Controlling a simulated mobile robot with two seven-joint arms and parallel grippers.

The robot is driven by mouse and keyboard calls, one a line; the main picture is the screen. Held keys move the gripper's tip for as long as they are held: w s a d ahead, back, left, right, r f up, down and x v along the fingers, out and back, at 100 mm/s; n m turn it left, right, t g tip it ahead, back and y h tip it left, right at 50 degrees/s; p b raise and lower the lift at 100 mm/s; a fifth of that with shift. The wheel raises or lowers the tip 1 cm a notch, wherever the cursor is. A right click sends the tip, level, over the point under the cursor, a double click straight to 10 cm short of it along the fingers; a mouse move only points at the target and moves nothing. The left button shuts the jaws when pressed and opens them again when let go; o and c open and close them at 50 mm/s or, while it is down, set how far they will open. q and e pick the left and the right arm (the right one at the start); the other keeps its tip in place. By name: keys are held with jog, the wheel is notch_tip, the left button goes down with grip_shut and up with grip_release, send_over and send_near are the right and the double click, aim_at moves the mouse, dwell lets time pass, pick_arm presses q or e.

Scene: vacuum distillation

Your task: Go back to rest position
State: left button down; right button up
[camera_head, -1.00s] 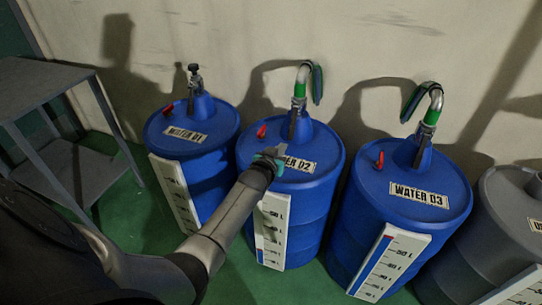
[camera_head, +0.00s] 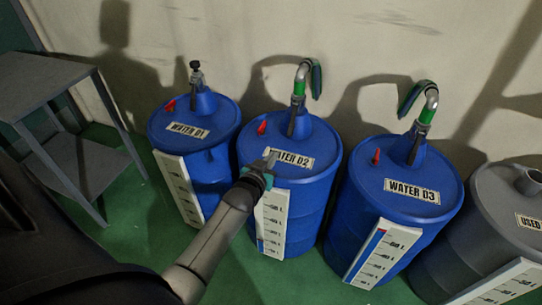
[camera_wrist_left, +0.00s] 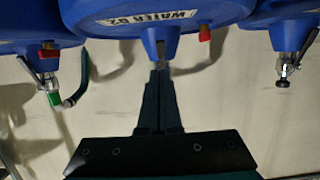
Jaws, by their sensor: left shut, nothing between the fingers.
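My left gripper (camera_head: 266,167) is in front of the WATER 02 barrel (camera_head: 312,165) in the head view, its tip over the left end of the label. It is shut and empty. In the left wrist view the closed fingers (camera_wrist_left: 160,75) point at the neck of the WATER 02 barrel (camera_wrist_left: 150,32); I cannot tell the gap between them. My left arm comes in from the lower left. My right gripper is not in view.
The WATER 01 barrel (camera_head: 222,116), WATER 03 barrel (camera_head: 375,195) and grey USED barrel (camera_head: 490,195) stand in a row against the wall (camera_head: 230,40). A grey shelf table (camera_head: 45,85) is at the left. Green floor (camera_head: 130,190) lies between the shelf and barrels.

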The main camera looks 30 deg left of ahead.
pick_arm(q)
jog(key=shift+s, duration=0.2)
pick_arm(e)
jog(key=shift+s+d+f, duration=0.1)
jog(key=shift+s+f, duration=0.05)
